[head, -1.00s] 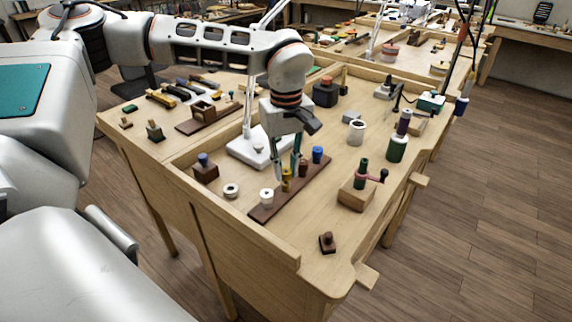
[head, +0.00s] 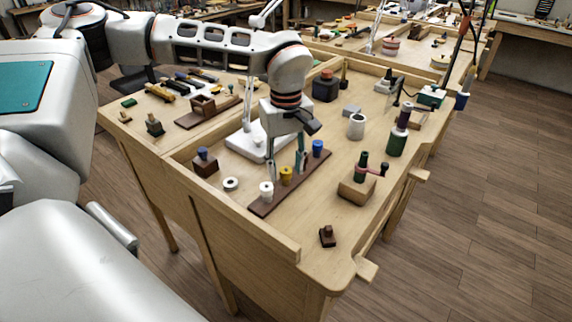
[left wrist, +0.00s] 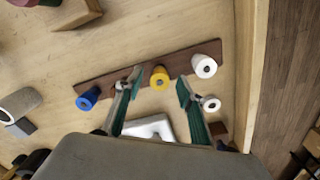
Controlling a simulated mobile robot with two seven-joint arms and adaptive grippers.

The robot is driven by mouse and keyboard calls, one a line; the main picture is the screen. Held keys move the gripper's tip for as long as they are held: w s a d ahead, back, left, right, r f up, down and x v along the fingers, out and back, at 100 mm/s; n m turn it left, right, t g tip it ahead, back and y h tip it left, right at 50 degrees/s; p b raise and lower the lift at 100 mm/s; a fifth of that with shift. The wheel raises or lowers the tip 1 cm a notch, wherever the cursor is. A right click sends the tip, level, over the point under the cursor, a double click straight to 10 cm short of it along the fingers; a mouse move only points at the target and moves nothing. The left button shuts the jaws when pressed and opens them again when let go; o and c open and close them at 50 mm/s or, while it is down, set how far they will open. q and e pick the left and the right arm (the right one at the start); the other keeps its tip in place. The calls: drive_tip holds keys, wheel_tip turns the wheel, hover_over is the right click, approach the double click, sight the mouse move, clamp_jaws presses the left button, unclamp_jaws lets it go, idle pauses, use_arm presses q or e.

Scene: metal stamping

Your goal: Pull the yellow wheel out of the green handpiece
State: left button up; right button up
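The yellow wheel (head: 286,176) sits upright on a dark brown strip (head: 262,208) between the white wheel and my gripper's far finger. It also shows in the left wrist view (left wrist: 159,78). My right gripper is not in view.
On the strip are a white wheel (head: 266,190) and a blue wheel (head: 318,148); another is partly hidden by a finger. A white ring (head: 230,184) and a wooden block with a blue knob (head: 205,162) stand left. The front right tabletop is mostly clear.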

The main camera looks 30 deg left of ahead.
sight(286, 170)
use_arm(q)
wheel_tip(286, 170, up, 12)
idle(0.7)
idle(0.5)
